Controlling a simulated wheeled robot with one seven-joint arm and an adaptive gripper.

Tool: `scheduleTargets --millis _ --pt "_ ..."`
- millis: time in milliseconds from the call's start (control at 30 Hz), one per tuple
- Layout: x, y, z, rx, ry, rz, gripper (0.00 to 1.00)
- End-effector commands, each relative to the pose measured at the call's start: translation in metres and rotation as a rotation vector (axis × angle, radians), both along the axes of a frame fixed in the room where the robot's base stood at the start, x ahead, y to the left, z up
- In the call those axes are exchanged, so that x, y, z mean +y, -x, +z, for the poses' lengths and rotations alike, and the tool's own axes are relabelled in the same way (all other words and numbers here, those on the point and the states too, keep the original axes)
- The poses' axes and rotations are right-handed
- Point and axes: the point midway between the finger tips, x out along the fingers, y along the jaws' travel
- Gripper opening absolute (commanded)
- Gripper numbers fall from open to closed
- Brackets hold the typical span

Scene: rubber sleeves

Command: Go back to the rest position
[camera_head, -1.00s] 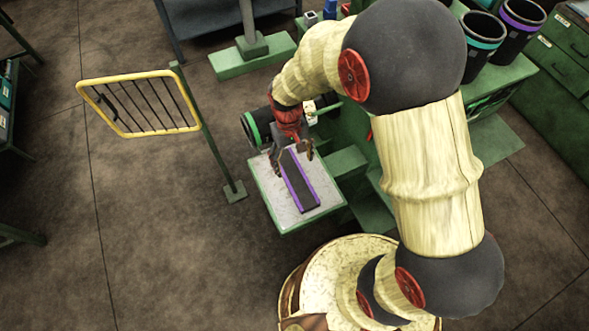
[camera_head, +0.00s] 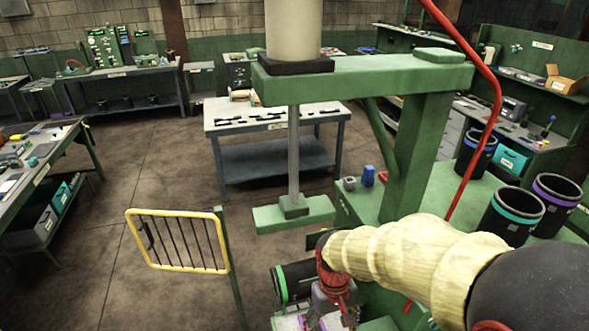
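My arm's cream-sleeved links reach in from the lower right. My gripper (camera_head: 331,316), below a red wrist part, sits at the bottom edge, low over a pale tray (camera_head: 287,323) of which only a strip shows. Its fingertips are partly cut off by the frame edge, so I cannot tell whether they are open or shut. A bit of purple shows beside the fingers; what it belongs to is mostly out of view.
A yellow barred gate (camera_head: 178,240) on a green post stands at left. A black cylinder with a green ring (camera_head: 294,281) lies beside my gripper. A green frame (camera_head: 420,150) rises behind my arm. Black bins (camera_head: 512,217) stand at right. Open floor lies left of the gate.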

Motion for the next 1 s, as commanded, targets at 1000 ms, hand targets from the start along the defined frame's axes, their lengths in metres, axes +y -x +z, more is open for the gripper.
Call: scheduleTargets --millis 1000 --pt "-0.096 0.093 0.059 -0.629 -0.082 -0.253 0.74"
